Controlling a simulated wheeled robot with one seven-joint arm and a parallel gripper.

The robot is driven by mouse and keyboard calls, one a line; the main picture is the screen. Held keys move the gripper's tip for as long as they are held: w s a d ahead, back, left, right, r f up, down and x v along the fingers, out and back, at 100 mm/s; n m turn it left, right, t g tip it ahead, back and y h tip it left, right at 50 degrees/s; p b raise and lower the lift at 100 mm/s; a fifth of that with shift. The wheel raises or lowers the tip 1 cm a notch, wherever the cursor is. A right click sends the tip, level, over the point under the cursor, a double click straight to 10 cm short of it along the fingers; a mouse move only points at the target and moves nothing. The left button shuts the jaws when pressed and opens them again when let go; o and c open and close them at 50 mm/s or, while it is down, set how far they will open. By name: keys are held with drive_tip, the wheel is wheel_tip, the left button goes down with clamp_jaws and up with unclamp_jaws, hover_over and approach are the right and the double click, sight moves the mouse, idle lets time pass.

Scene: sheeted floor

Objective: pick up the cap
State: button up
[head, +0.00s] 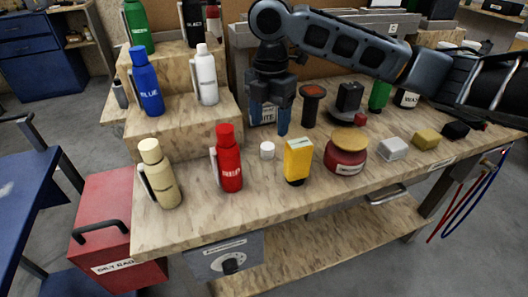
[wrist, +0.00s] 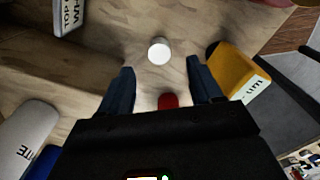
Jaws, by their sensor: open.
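The cap is a small white cylinder (head: 267,150) standing on the wooden workbench, between the red bottle (head: 228,160) and the yellow bottle (head: 297,158). In the wrist view the cap (wrist: 159,50) shows ahead of the fingertips, roughly centred between them. My gripper (head: 269,122) points down above the bench, behind and above the cap. Its two blue fingers (wrist: 160,70) are apart with nothing between them. The cap is not touched by either finger.
The yellow bottle (wrist: 232,66) is close to the right finger in the wrist view. Stepped wooden shelves hold blue (head: 148,82) and white (head: 206,76) bottles at left. A red round container with a tan top (head: 346,152) stands right. The bench front before the cap is clear.

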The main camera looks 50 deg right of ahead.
sight(267, 146)
drive_tip(key=f, duration=0.6)
drive_tip(key=shift+w+a+f, duration=0.1)
drive_tip(key=shift+a+f, duration=0.1)
drive_tip(key=shift+f, duration=0.15)
drive_tip(key=shift+c, duration=0.2)
drive_tip(key=c, duration=1.1)
